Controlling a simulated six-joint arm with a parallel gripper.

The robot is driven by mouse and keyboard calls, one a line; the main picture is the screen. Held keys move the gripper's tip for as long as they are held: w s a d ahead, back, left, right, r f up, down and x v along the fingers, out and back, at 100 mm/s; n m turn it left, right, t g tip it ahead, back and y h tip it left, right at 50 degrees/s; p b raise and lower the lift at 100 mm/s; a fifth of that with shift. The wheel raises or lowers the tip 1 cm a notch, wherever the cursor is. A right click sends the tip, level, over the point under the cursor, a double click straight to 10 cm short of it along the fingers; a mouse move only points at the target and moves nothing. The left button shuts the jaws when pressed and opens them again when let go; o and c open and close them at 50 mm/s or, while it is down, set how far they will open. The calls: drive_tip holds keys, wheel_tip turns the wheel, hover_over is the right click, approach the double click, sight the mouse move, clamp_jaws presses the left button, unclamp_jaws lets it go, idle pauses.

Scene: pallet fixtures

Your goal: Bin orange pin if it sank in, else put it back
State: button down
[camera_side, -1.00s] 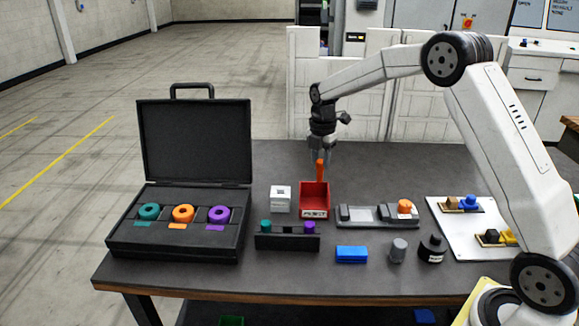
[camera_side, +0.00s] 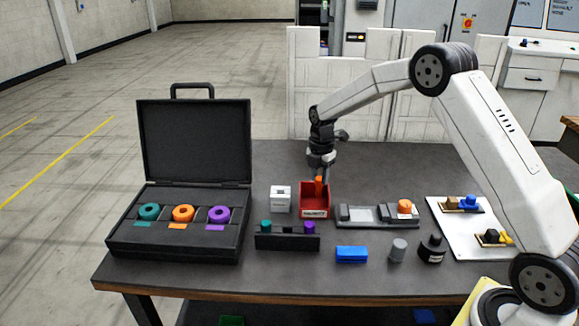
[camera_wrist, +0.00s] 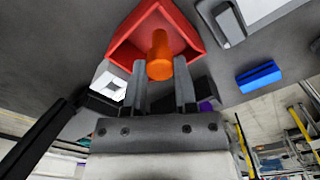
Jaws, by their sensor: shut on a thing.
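The orange pin (camera_side: 319,186) is upright in my gripper (camera_side: 321,177), which is shut on its upper part. The pin's lower part is inside the red bin (camera_side: 315,211), hidden by the front wall in the side view. In the wrist view the orange pin (camera_wrist: 160,58) shows between the fingertips of my gripper (camera_wrist: 159,72), within the outline of the red bin (camera_wrist: 192,33). I cannot tell whether it touches the bin floor. A dark rack (camera_side: 287,243) holds a teal pin (camera_side: 266,226) and a purple pin (camera_side: 309,227), with a gap between them.
A white block (camera_side: 280,198) stands left of the bin. A grey fixture (camera_side: 365,217) with an orange piece (camera_side: 404,206) is to the right. A blue block (camera_side: 351,254), grey cylinder (camera_side: 398,250) and black bottle (camera_side: 432,249) stand in front. An open case (camera_side: 130,240) with coloured rings is at left.

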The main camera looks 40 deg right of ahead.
drive_tip(key=shift+c, duration=1.6)
unclamp_jaws()
drive_tip(key=shift+r, duration=0.1)
drive_tip(key=shift+r, duration=3.85)
drive_tip(key=s+a+f+m+t, duration=0.1)
drive_tip(key=s+a+f+m, duration=0.1)
drive_tip(key=s+a+m, duration=0.4)
drive_tip(key=s+a+f+m+t, duration=0.1)
drive_tip(key=s+a+f+m, duration=0.2)
drive_tip(key=s+m, duration=1.1)
drive_tip(key=s+a, duration=0.2)
drive_tip(key=s, duration=0.2)
drive_tip(key=shift+s+a+t, duration=0.25)
drive_tip(key=shift+a+t, duration=0.05)
drive_tip(key=shift+a, duration=0.05)
